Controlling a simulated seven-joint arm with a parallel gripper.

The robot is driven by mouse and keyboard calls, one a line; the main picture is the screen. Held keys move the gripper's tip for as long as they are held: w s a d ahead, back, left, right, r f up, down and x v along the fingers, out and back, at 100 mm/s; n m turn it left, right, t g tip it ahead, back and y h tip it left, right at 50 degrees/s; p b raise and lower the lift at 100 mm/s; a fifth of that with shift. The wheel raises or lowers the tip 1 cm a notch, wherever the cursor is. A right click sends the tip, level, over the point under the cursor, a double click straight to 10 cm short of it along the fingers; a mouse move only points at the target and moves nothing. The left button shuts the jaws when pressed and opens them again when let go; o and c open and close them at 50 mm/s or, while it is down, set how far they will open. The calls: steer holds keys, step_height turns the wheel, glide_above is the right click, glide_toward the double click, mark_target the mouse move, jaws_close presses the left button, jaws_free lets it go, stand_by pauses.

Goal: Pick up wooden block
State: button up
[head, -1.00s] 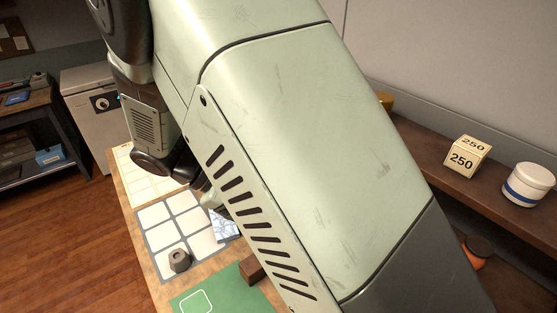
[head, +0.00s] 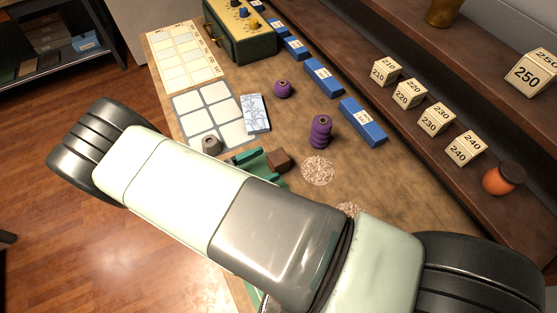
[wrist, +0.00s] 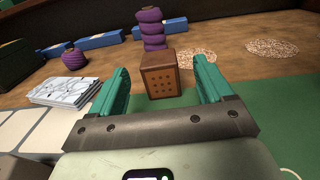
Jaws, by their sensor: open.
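The wooden block (wrist: 160,75) is a brown cube with a grid of small dark dots on its front face. In the wrist view it sits on the green mat (wrist: 206,124), ahead of and between the teal fingers of my gripper (wrist: 159,82). The gripper is open, with a gap on either side of the block. In the head view the block (head: 278,160) shows beside the teal finger parts (head: 247,157), while my arm hides most of the mat and the rest of the gripper.
Purple spools (head: 320,131) (head: 283,89) stand behind the block. A patterned packet (head: 255,114) and a grid tray (head: 186,99) with a grey weight (head: 211,145) lie left. A pale speckled patch (head: 318,170) is right. Blue boxes (head: 363,122) line the back.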

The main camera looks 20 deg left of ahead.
mark_target(285, 154)
steer(key=x, duration=0.7)
steer(key=shift+w+r, duration=0.15)
steer(key=c, duration=1.1)
steer(key=shift+r, duration=0.1)
